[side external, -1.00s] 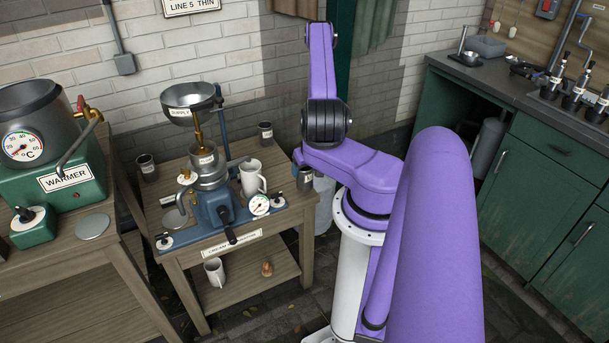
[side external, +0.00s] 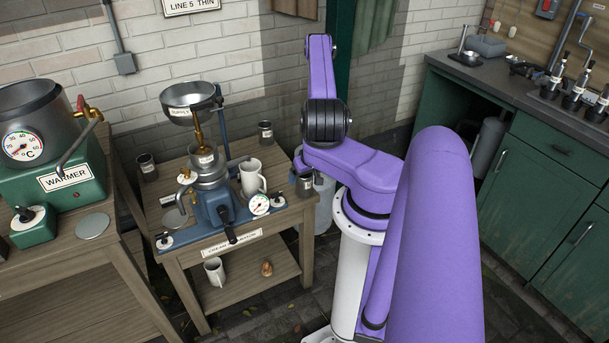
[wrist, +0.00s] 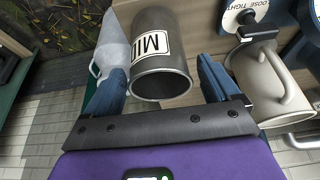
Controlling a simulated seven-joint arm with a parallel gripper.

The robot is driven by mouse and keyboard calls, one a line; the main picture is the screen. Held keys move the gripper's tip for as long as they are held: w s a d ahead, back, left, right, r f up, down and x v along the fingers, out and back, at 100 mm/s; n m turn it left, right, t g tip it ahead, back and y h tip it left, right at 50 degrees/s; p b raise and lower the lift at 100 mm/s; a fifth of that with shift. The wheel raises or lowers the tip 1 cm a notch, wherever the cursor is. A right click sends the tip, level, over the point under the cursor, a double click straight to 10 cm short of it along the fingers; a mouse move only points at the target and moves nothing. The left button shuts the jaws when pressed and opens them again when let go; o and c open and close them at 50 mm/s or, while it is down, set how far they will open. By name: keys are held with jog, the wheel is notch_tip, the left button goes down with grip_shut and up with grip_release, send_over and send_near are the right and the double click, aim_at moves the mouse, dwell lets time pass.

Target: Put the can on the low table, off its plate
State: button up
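The can (wrist: 160,85) is a dark grey metal cylinder with a white label that reads "MIL" in part. My gripper (wrist: 163,67) has its two blue fingers on either side of the can and appears shut on it. The can's open mouth faces the wrist camera. In the side view the can (side external: 305,184) is at the right edge of the low wooden table (side external: 280,223), and I cannot tell if it touches the top. The fingers are mostly hidden there by my arm. A round grey plate (side external: 174,219) lies at the table's left, with no can on it.
A cream mug (side external: 252,178), also in the wrist view (wrist: 272,85), stands near the can. Other cans stand at the back (side external: 265,132) and left (side external: 147,168). A pale container (side external: 325,207) is beyond the table's right edge.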

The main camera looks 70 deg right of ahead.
jog(key=shift+r, duration=0.15)
jog(key=v, duration=1.2)
jog(key=w+a+r+n+y, duration=0.1)
jog(key=w+a+r+n, duration=0.25)
jog(key=w, duration=0.25)
jog(key=w+a+r+n+y, duration=0.1)
jog(key=w+a+r+n, duration=0.25)
jog(key=w, duration=0.35)
jog(key=w+a+r+n, duration=0.1)
jog(key=a+r+n, duration=0.15)
jog(key=a, duration=0.45)
jog(key=w+a+r+n, duration=0.2)
jog(key=a+r, duration=0.2)
jog(key=a, duration=0.3)
jog(key=s+a+r+n+g+y, duration=0.15)
jog(key=s+a+r+n, duration=0.35)
jog(key=a, duration=0.6)
jog(key=s+a+r+n, duration=0.2)
jog(key=s+a+r, duration=0.1)
jog(key=s, duration=0.5)
jog(key=s+a+r+n+g, duration=0.1)
jog(key=s+a+r+n, duration=0.1)
jog(key=s, duration=0.6)
jog(key=shift+s+a+r+n, duration=0.25)
jog(key=shift+a+r+n, duration=0.1)
jog(key=shift+r+n, duration=0.3)
